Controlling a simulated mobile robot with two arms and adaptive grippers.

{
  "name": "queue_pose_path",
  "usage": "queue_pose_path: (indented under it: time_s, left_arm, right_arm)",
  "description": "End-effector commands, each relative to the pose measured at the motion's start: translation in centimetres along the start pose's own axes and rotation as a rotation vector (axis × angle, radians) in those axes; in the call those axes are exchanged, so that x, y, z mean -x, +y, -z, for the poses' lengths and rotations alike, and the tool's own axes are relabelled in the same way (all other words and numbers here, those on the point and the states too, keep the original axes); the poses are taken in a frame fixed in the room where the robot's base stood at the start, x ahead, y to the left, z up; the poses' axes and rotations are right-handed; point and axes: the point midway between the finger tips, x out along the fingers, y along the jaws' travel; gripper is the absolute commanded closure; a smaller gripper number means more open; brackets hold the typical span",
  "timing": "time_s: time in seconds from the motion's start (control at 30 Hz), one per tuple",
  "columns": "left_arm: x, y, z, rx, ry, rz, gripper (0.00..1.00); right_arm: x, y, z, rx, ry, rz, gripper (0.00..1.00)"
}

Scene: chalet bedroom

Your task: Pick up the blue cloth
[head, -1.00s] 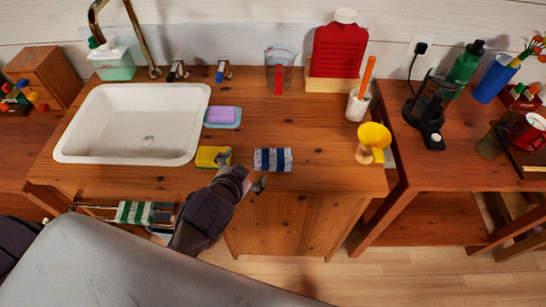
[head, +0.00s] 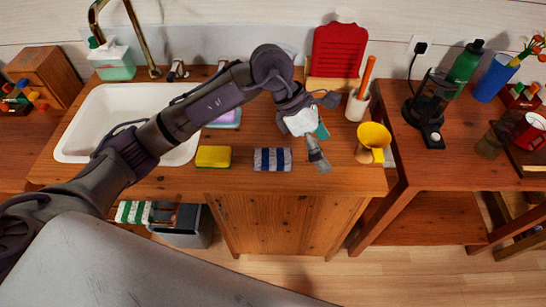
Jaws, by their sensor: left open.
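The blue cloth (head: 272,160) is a small folded cloth with blue and pale grey stripes. It lies flat near the front edge of the wooden washstand counter (head: 350,178). My left arm reaches in from the left across the sink and counter. My left gripper (head: 326,129) is open, its fingers spread, above the counter to the right of the cloth and apart from it. A teal patch shows by its fingers; I cannot tell what it belongs to. My right gripper is not in view.
A yellow sponge (head: 213,157) lies just left of the cloth. A yellow cup-like object (head: 373,138) and a white holder (head: 357,106) stand to the right. A white sink (head: 85,135) is at left, partly behind my arm. A red board (head: 339,50) stands at the back.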

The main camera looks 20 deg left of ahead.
Motion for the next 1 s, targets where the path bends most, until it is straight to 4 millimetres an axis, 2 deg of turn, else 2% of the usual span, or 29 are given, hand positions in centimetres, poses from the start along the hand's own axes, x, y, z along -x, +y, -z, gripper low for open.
queue_pose_path:
  time_s: [0.03, 0.1, 0.2, 0.33, 0.43, 0.7, 1.0]
  left_arm:
    - [1.6, 1.9, 2.0, -0.015, 0.133, -0.065, 0.02]
    - [3.7, 3.8, 4.7, -0.015, 0.299, -0.134, 0.02]
    - [6.4, 5.5, 7.2, 0.000, 0.465, -0.201, 0.02]
    - [8.1, 6.3, 8.9, 0.021, 0.566, -0.237, 0.02]
    - [7.4, 6.7, 9.8, 0.026, 0.584, -0.239, 0.02]
    - [3.1, 7.7, 12.5, 0.025, 0.579, -0.237, 0.02]
    - [1.0, 8.3, 13.8, 0.025, 0.578, -0.238, 0.02]
  right_arm:
    - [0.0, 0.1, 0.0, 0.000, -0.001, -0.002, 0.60]
    - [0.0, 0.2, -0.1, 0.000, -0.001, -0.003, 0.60]
    - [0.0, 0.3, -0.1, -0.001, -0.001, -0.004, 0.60]
    - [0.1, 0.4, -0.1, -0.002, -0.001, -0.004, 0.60]
    - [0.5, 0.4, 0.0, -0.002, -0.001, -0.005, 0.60]
    - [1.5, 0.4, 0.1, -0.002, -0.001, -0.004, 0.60]
    - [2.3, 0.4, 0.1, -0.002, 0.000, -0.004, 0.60]
